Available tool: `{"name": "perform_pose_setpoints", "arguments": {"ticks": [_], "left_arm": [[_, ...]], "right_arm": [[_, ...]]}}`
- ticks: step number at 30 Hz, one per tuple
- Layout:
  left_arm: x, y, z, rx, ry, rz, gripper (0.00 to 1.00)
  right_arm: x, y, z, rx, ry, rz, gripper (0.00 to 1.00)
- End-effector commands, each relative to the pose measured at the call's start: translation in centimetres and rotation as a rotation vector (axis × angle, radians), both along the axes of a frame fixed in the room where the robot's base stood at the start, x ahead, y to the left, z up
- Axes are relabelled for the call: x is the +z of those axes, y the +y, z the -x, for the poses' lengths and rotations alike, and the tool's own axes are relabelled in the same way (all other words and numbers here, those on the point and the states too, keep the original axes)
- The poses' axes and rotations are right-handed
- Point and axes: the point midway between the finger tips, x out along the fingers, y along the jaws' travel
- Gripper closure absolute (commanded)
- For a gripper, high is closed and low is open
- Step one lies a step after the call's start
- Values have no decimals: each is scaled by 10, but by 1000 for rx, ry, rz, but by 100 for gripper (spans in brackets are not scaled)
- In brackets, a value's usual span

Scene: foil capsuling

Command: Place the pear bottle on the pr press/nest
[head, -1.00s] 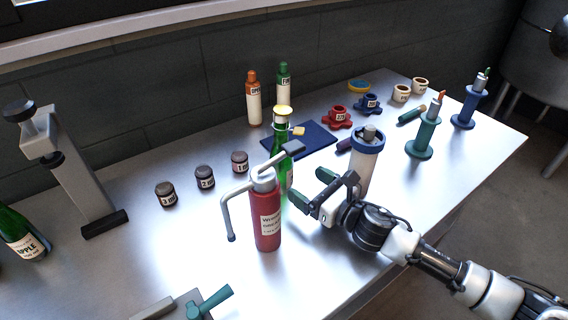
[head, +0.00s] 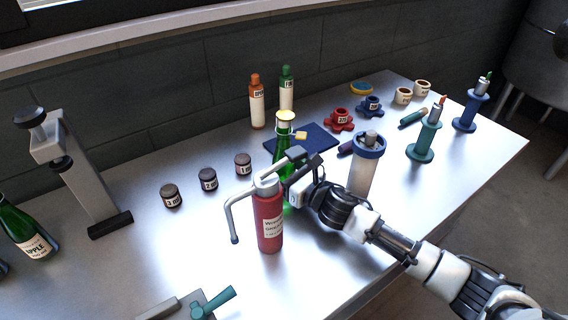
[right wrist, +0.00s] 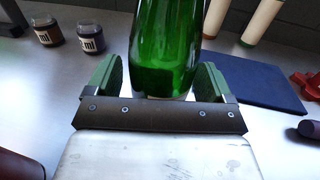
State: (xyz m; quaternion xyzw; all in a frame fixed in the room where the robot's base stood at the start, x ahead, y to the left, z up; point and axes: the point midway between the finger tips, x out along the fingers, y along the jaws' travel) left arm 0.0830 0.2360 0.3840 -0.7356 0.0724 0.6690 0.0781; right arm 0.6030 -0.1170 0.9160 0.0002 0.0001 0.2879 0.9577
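A green glass bottle (head: 281,160) with a pale yellow top stands on the table behind the red wash bottle; no label shows, so I cannot confirm it is pear. My right gripper (head: 290,187) is at its lower body, partly hidden by the wash bottle. In the right wrist view, the green bottle (right wrist: 168,45) stands between the open finger pads (right wrist: 160,82), with a small gap at the left pad; contact at the right pad is unclear. A grey press-like stand (head: 85,180) with a black knob is at the left. My left gripper is out of view.
The red wash bottle (head: 269,222) with its bent spout stands close in front. Three small jars (head: 208,180) are left of the green bottle, a blue mat (head: 315,141) behind it, a white cylinder with blue rim (head: 361,178) to the right.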

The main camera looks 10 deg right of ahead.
Motion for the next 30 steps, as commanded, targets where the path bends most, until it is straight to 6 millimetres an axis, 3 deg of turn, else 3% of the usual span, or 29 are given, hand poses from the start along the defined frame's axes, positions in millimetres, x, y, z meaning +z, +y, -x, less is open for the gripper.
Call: {"name": "perform_pose_setpoints", "arguments": {"ticks": [2, 13, 20, 30], "left_arm": [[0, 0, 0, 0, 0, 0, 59], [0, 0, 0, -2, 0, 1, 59], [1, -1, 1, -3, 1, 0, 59], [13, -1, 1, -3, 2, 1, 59]], "right_arm": [[0, 0, 0, 0, 0, 0, 30], [2, 0, 0, 0, -3, -1, 86], [6, -1, 0, 0, -5, 0, 86], [67, -1, -1, 2, -10, 2, 86]]}}
